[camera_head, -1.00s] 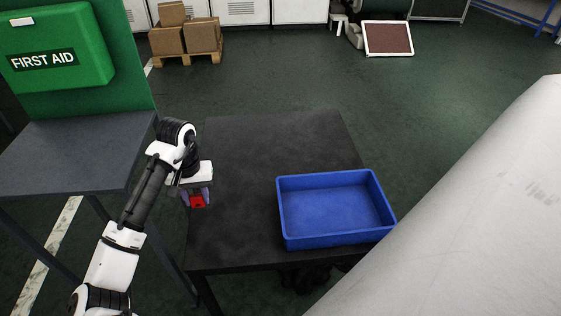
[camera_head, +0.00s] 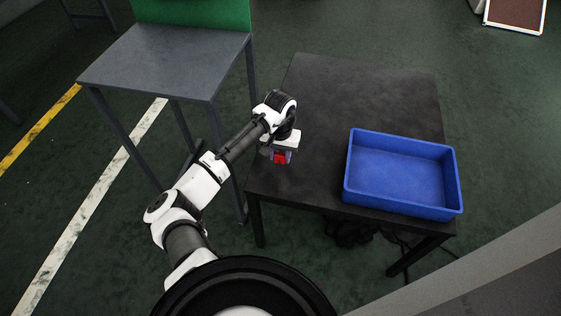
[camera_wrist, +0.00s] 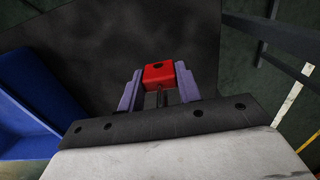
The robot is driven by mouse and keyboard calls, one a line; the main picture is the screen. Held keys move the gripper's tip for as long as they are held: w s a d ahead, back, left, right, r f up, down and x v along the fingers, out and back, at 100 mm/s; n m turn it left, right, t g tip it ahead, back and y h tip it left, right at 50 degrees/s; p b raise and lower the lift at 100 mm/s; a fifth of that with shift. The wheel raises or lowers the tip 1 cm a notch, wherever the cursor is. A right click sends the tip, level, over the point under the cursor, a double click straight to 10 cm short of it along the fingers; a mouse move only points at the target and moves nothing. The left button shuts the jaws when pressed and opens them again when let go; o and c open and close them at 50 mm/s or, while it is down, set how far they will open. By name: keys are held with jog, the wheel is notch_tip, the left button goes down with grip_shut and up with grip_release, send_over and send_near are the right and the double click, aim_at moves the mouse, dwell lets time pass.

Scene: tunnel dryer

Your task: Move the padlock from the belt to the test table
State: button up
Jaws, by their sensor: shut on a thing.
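The padlock (camera_head: 280,158) has a red body and is held in my gripper (camera_head: 279,157) over the left part of a black table (camera_head: 340,80). In the wrist view the red padlock (camera_wrist: 159,73) sits between the two purple-grey fingers of my gripper (camera_wrist: 158,88), which are shut on it. A dark part, likely its shackle, points back toward the palm. The black table top (camera_wrist: 130,35) is behind it in that view. I cannot tell the exact height above the table. No belt is recognisable in these views, and no label shows which table is the test table.
An empty blue bin (camera_head: 400,175) stands on the right part of the black table; it shows at the left in the wrist view (camera_wrist: 25,100). A grey table (camera_head: 170,58) with a green panel (camera_head: 195,12) stands to the left. The black table's far part is clear.

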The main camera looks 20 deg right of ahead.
aim_at(280, 162)
jog(key=shift+f, duration=2.4)
jog(key=shift+f, duration=0.1)
jog(key=o, duration=1)
notch_tip(280, 162, up, 12)
jog(key=shift+r+b, duration=0.15)
jog(key=shift+b, duration=0.5)
